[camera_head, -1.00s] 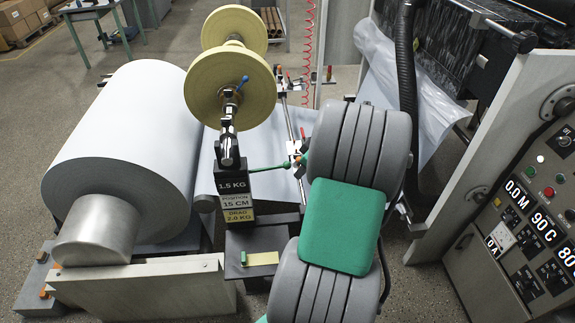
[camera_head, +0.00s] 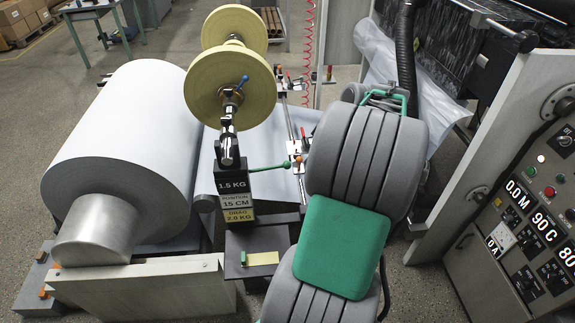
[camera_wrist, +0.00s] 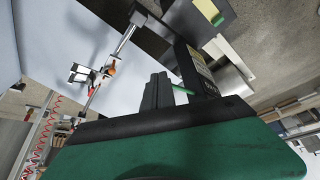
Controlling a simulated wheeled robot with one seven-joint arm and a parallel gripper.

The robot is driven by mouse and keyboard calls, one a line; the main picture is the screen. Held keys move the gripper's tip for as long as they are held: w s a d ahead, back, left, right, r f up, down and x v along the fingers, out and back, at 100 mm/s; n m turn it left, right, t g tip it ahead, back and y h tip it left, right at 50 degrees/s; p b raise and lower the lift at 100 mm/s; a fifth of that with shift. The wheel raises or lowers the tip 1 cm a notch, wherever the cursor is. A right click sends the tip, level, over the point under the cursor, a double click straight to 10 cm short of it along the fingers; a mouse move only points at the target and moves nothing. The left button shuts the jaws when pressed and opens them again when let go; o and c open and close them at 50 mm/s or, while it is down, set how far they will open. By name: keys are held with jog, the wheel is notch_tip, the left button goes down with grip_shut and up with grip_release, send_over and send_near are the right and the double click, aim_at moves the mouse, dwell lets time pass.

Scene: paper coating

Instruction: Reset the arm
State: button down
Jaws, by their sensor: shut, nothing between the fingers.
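My gripper (camera_wrist: 157,92) shows in the wrist view as two dark fingers close together past the green-and-black edge of my own arm. It is shut with nothing between the fingers. In the head view my grey and green arm fills the middle right and hides the fingers. The dark stand (camera_head: 234,187) with 1.5 KG, 15 CM and 2.0 KG labels is left of my arm. Its thin green lever (camera_head: 266,168) points right, with a green knob near an orange clamp. My arm appears apart from the lever.
A large white paper roll (camera_head: 125,135) lies at left, its web running right under the stand. Two yellowish discs (camera_head: 230,88) stand behind. A control panel (camera_head: 525,205) is at right. A small dark table (camera_head: 258,240) holds a yellow strip. Grey floor shows between my arm and the panel.

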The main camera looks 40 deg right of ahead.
dwell(0.5)
jog(key=s+a+f+m+g, duration=0.2)
jog(key=s+a+f+m, duration=0.15)
jog(key=s+m, duration=0.25)
jog(key=s+a+f+m+g, duration=0.2)
jog(key=s+f+m, duration=0.25)
jog(key=m, duration=0.25)
jog(key=w+a+r+n, duration=0.2)
jog(key=a+r+n, duration=0.1)
jog(key=a, duration=0.6)
jog(key=w+a+r+n+t+h, duration=0.1)
jog(key=w+a+r+n, duration=0.1)
jog(key=a, duration=0.7)
jog(key=w+a+r+n+t, duration=0.1)
jog(key=a+r+n, duration=0.3)
jog(key=a, duration=0.5)
jog(key=shift+w+a+r+n+h+p, duration=0.3)
jog(key=shift+w+r+n+p, duration=0.1)
jog(key=shift+w+n, duration=0.15)
